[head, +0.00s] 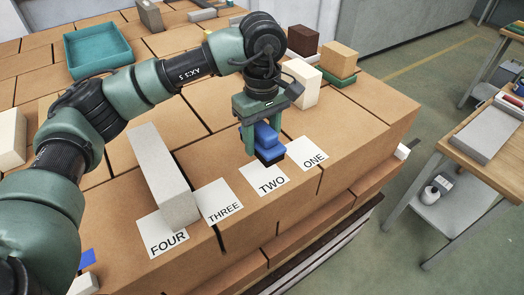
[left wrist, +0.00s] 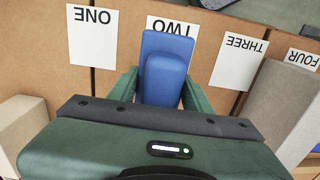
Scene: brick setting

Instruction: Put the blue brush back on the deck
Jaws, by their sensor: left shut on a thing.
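The blue brush (head: 267,134) is in my left gripper (head: 263,150), whose green fingers are shut on its sides. The brush has a dark underside and is over the upper edge of the card marked TWO (head: 264,181). I cannot tell whether it touches the surface. In the left wrist view the brush (left wrist: 164,72) lies between the fingertips and covers part of the TWO card (left wrist: 186,24). The deck (head: 330,150) is the brown block-patterned top under the cards. My right gripper is not in view.
A long grey block (head: 160,172) stands left, by cards THREE (head: 219,201) and FOUR (head: 163,233). Card ONE (head: 306,153) is bare. A white block (head: 302,80), a tan block (head: 339,57) and a dark brown block (head: 303,40) stand behind. A teal tray (head: 97,65) is at the back left.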

